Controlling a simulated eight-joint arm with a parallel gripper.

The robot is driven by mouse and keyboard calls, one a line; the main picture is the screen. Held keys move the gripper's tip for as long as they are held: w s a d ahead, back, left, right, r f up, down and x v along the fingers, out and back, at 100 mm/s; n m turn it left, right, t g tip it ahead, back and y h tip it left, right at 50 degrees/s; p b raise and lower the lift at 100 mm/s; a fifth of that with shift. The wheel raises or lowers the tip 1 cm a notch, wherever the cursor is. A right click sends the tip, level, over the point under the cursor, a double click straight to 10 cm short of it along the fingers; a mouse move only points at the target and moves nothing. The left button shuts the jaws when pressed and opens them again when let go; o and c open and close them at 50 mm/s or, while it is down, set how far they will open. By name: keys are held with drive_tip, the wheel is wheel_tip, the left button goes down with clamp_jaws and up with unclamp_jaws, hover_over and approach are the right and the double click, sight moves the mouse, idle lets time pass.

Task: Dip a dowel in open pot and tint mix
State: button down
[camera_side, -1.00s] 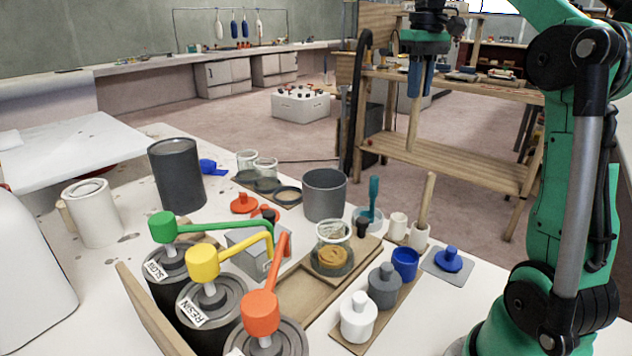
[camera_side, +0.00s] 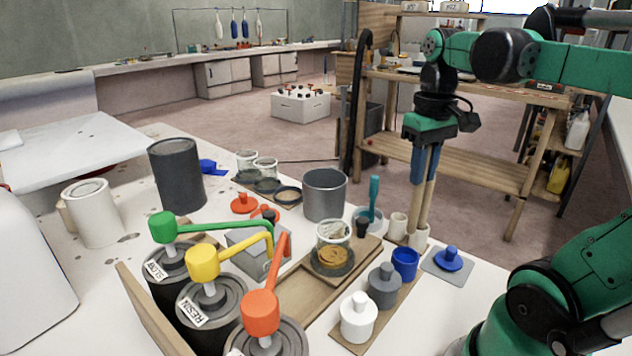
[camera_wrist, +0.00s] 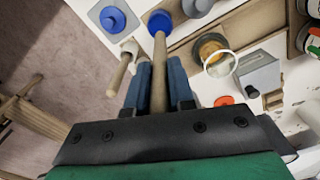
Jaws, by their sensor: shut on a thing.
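My gripper (camera_side: 424,178) is shut on a wooden dowel (camera_wrist: 158,75), which points down. In the wrist view the dowel's far end overlaps the open blue pot (camera_wrist: 160,19); I cannot tell its height relative to the rim. In the side view the blue pot (camera_side: 405,264) stands in front of the dowel's lower end. A second dowel (camera_wrist: 119,76) stands in a white cup (camera_side: 418,239), close beside the held one. A blue knobbed lid (camera_side: 448,259) lies on a grey pad. A glass jar (camera_side: 333,249) with amber contents stands on a wooden tray.
Lidded grey (camera_side: 384,287) and white (camera_side: 357,318) pots stand in line with the blue pot. Another white cup (camera_side: 398,225) and a teal-handled tool (camera_side: 374,196) are nearby. Pump cans with orange (camera_side: 260,312), yellow and green heads stand left. A grey bucket (camera_side: 325,194) stands behind.

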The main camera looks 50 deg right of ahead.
sight(412, 227)
drive_tip(key=shift+f, duration=3.6)
drive_tip(key=shift+r, duration=2)
wheel_tip(412, 227, up, 4)
